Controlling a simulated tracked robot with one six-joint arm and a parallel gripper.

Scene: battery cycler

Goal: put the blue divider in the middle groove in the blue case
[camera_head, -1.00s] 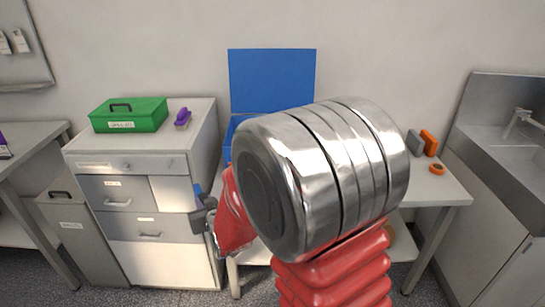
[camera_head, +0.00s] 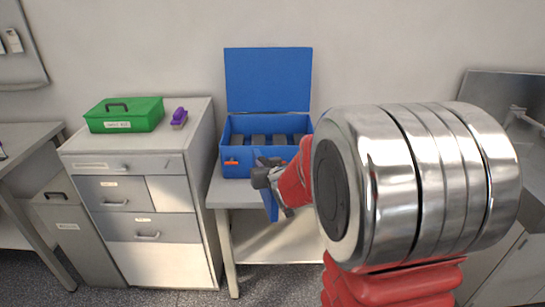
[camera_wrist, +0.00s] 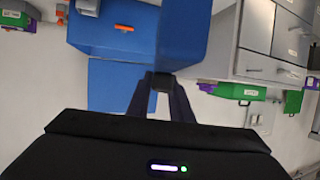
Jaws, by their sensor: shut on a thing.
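The blue case (camera_head: 237,169) stands open on the bench, its blue lid (camera_head: 268,80) upright at the back. Dark grey blocks (camera_head: 258,140) show inside it; the grooves cannot be made out. My gripper (camera_head: 264,178) is in front of the case, shut on the blue divider (camera_head: 270,205), which hangs below the jaws in front of the bench edge. In the wrist view, the divider (camera_wrist: 183,35) rises from between the fingertips (camera_wrist: 161,85) and covers part of the case (camera_wrist: 92,35), which appears upside down with its orange latch.
A white drawer cabinet (camera_head: 150,255) stands left of the bench, with a green box (camera_head: 124,115) and a purple-handled tool (camera_head: 179,119) on top. My arm hides the bench's right part. A sink (camera_head: 518,125) is at the far right.

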